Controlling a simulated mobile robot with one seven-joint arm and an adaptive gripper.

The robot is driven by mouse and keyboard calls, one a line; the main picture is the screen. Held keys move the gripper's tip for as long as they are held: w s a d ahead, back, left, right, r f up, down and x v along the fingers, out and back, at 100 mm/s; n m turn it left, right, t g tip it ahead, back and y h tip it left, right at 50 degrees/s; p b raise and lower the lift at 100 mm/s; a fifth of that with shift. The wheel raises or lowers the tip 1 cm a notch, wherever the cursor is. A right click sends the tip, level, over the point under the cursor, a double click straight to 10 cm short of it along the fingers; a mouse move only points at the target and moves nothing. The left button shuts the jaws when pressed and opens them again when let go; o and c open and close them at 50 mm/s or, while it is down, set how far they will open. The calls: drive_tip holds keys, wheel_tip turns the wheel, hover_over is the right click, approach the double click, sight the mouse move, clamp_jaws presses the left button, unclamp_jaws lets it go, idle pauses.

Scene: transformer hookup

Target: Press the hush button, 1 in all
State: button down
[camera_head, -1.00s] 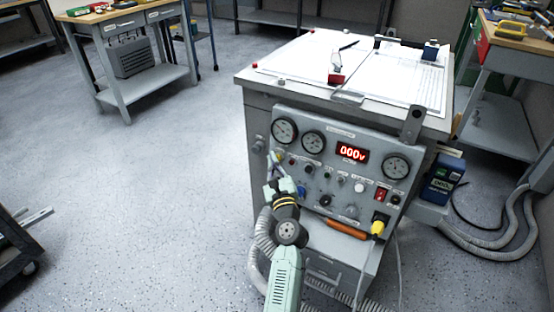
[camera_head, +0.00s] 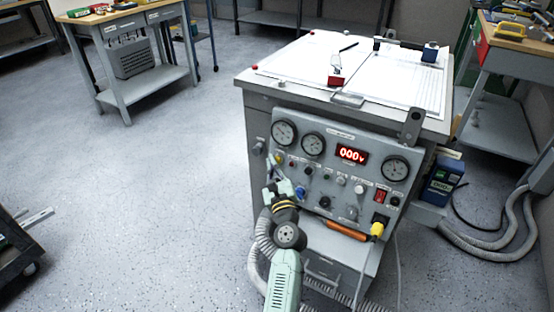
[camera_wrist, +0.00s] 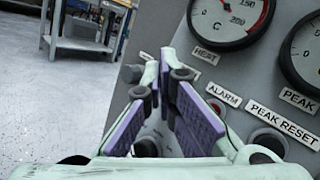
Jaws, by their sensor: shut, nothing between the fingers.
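The grey control panel (camera_head: 341,133) fills the front of the test cabinet, with gauges, small knobs and a red "000v" display (camera_head: 352,155). My gripper (camera_head: 273,163) is at the panel's left side, below the leftmost gauge (camera_head: 284,132). In the wrist view my gripper (camera_wrist: 173,72) is shut and empty, its purple-padded fingers pointing at the panel just left of the "ALARM" label (camera_wrist: 223,95). I cannot read a hush label; my fingers cover part of the panel and a partly hidden label below "HEAT". Whether the fingertips touch the panel cannot be told.
A reddish lamp (camera_wrist: 216,105) by "ALARM" and a peak reset button (camera_wrist: 268,141) lie right of my fingers.

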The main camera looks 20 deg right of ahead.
drive_tip(key=shift+s+a, duration=0.15)
drive_tip(key=shift+a, duration=0.1)
drive_tip(key=s+a+p, duration=0.1)
drive_tip(key=a, duration=0.1)
drive_tip(key=s+a+r+p, duration=0.1)
drive_tip(key=s+a, duration=0.1)
drive_tip(key=shift+p, duration=0.3)
idle(0.8)
